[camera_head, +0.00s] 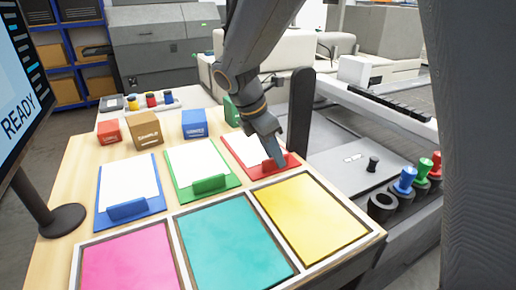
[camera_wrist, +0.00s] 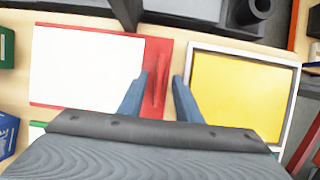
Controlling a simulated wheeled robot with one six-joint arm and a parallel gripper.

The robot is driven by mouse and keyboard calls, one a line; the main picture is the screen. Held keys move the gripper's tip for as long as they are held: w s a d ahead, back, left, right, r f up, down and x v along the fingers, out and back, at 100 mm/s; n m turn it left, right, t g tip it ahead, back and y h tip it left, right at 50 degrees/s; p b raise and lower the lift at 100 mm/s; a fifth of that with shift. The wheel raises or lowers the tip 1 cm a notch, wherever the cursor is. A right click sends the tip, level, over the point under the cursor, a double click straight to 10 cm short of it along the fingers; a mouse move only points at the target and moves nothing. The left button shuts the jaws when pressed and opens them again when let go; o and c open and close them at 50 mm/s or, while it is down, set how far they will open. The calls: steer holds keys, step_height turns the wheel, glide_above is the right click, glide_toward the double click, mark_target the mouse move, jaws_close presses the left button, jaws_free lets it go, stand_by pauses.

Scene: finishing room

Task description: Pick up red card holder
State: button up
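The red card holder (camera_head: 291,163) lies on the wooden table at the right end of a row of three, with a white card on it and a raised red lip along its near edge. In the wrist view the holder (camera_wrist: 165,52) shows its red strip and lip between my fingers. My gripper (camera_wrist: 160,77) is open, with one finger on each side of the lip. In the head view my gripper (camera_head: 277,158) reaches down over the near edge of the holder and hides part of it. I cannot tell whether the fingers touch it.
Green (camera_head: 210,185) and blue (camera_head: 136,208) card holders lie to the left. Framed pink, teal and yellow (camera_head: 308,218) panels lie in front. Small red, brown, blue (camera_head: 194,124) and green boxes stand behind. A dark upright post (camera_head: 301,105) stands close right of my gripper.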

jaws_close()
stand_by(1.4)
